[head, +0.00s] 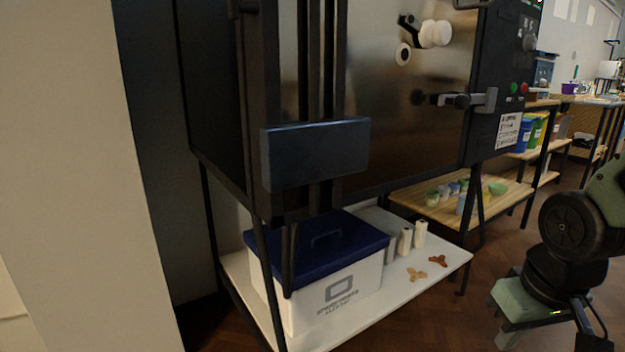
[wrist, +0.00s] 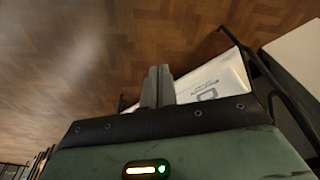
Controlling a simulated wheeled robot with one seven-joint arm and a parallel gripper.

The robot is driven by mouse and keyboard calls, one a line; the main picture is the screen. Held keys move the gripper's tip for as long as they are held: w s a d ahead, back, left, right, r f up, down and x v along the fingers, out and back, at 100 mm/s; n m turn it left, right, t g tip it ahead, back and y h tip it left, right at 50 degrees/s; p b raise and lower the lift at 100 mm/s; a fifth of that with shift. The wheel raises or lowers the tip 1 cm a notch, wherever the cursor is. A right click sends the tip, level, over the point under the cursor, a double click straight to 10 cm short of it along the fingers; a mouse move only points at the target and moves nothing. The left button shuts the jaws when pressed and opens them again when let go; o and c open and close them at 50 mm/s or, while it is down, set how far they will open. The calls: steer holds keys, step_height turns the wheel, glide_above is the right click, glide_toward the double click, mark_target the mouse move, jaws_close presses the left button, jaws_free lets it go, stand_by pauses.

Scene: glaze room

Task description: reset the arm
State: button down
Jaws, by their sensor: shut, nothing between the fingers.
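My gripper (wrist: 159,72) shows in the wrist view with its two fingers together and nothing between them. It points out over the wooden floor (wrist: 150,30). Part of my arm (head: 570,235) shows at the right edge of the head view, to the right of the kiln stand and apart from it. I cannot make out the fingertips in the head view.
A large dark kiln (head: 400,100) with handles stands on a black frame. On the white shelf (head: 440,262) below sit a blue-lidded white box (head: 340,290), white cylinders and small brown pieces. Wooden shelves (head: 445,208) hold cups and bowls. Floor is clear around my arm.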

steer(key=s+a+r+n+g+p, duration=0.1)
steer(key=s+a+r+n+g, duration=0.15)
steer(key=s+a+n, duration=0.7)
steer(key=s+a+r+m+p, duration=0.1)
steer(key=a+r+p, duration=0.1)
steer(key=r+p, duration=1.6)
steer(key=s+a+r+m+p, duration=0.1)
steer(key=a+r+m+p, duration=0.1)
steer(key=r+p, duration=1.6)
steer(key=shift+s+a+r, duration=0.25)
steer(key=shift+r, duration=0.1)
